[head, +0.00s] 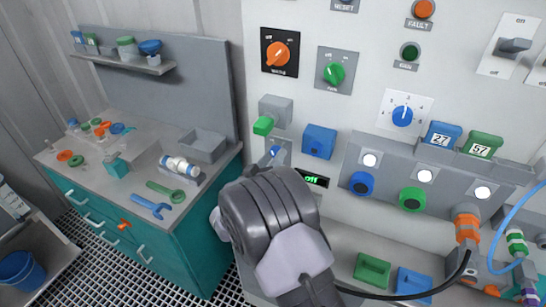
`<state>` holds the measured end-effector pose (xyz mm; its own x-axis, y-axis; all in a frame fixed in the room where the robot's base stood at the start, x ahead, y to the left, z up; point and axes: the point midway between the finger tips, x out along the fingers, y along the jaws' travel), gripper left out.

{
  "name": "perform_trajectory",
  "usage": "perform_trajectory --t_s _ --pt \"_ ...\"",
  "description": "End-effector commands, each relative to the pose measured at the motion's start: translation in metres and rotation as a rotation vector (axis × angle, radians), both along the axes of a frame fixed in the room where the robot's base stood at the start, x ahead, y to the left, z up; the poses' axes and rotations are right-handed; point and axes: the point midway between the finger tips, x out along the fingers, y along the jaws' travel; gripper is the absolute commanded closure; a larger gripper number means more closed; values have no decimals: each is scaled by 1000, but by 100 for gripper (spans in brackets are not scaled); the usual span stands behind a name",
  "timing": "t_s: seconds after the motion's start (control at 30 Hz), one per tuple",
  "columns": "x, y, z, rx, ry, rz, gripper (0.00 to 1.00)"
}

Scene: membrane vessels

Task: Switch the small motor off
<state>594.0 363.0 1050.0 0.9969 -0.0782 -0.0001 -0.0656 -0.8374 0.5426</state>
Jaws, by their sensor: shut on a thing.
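My gripper (266,174) is at the wall panel, mostly hidden behind my own dark wrist. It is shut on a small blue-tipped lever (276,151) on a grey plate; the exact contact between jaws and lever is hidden. A small black display (311,180) just right of the wrist reads "off" in green. Which label belongs to the lever cannot be read.
Above are an orange knob (279,53), a green knob (335,74) and a green-ended lever (263,125). A blue block (319,142) is close on the right. A cluttered teal workbench (178,245) stands left. A black cable (420,294) runs lower right.

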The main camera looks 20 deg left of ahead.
Motion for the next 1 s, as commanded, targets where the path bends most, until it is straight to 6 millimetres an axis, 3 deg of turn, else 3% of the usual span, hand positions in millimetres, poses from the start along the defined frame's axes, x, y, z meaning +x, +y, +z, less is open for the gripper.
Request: perform_trajectory --t_s 0.4,1.0 --pt "0 0 0 -192 16 0 100" --pt "0 0 -1 -228 19 0 100"
